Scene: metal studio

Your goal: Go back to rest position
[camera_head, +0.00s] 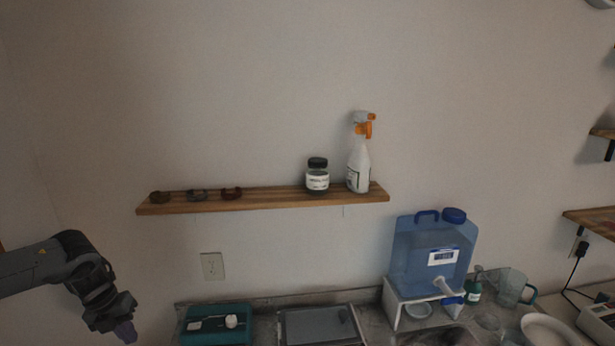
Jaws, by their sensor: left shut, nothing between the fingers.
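My left arm comes in from the left edge, and my left gripper (125,331) points down at the bottom left. It is shut with nothing held, and its tips are close to the bottom edge of the picture. It is apart from the shelf and to the left of the teal box. My right gripper is not in view.
A wooden shelf (265,200) holds a spray bottle (359,170), a dark-lidded jar (317,181) and small items. On the counter are a teal box (214,337), a grey tray (318,328), a blue water container (432,250) and a clear pitcher (512,288). The wall's upper area is clear.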

